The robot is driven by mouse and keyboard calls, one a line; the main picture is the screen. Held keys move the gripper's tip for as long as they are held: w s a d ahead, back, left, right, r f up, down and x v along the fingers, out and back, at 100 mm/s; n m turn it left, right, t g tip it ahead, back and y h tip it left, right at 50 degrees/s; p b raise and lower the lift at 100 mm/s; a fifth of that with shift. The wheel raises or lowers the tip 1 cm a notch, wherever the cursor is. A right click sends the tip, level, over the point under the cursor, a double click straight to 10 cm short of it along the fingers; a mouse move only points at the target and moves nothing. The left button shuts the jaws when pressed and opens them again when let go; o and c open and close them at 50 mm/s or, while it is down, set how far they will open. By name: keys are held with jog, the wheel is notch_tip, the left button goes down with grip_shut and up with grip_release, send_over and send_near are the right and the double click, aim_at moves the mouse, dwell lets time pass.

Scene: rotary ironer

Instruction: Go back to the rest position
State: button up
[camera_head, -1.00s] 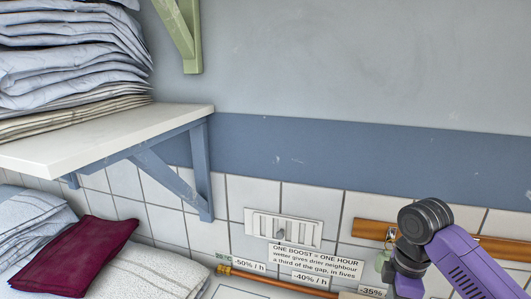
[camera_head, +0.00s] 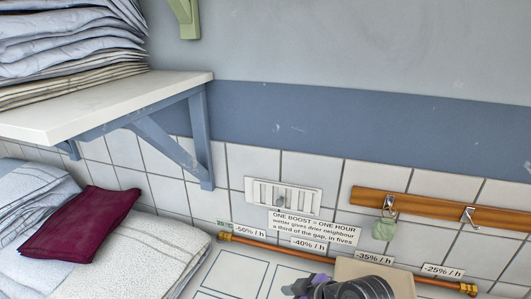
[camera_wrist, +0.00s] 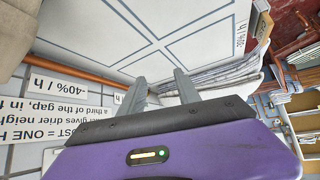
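My gripper (camera_wrist: 161,84) shows in the wrist view as two grey fingers with a clear gap between them. It is open, with nothing between the fingers. It is over the white surface with drawn outlines (camera_wrist: 150,30), near the tiled wall with its labels. In the camera_head view only a dark and purple part of my arm shows at the bottom edge; the fingers are hidden there.
A white shelf (camera_head: 110,105) holds folded linen (camera_head: 70,45) at the left. Below it a dark red cloth (camera_head: 80,225) lies on pale linen. A copper pipe (camera_head: 330,262) runs along the wall under a wooden hook rail (camera_head: 440,208). A beige block (camera_head: 400,278) stands at bottom right.

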jog(key=s+a+f+m+t, duration=0.2)
jog(key=s+a+m+t, duration=0.3)
jog(key=s, duration=0.4)
jog(key=s+d+f+m+t+h, duration=0.1)
jog(key=s+d+m+h, duration=0.2)
jog(key=s, duration=0.4)
jog(key=s+d+m+t+h, duration=0.1)
jog(key=s+d+m, duration=0.2)
jog(key=s+d, duration=0.3)
jog(key=s+d+r+t+h, duration=0.1)
jog(key=s+d+r, duration=0.5)
jog(key=s, duration=0.3)
jog(key=s+d+r+t+h, duration=0.1)
jog(key=s+d+r+h, duration=0.1)
jog(key=s+d+r, duration=0.55)
notch_tip(320, 180, down, 10)
jog(key=s+a+b, duration=0.1)
jog(key=a+b, duration=0.1)
jog(key=b, duration=0.6)
jog(key=shift+n, duration=0.3)
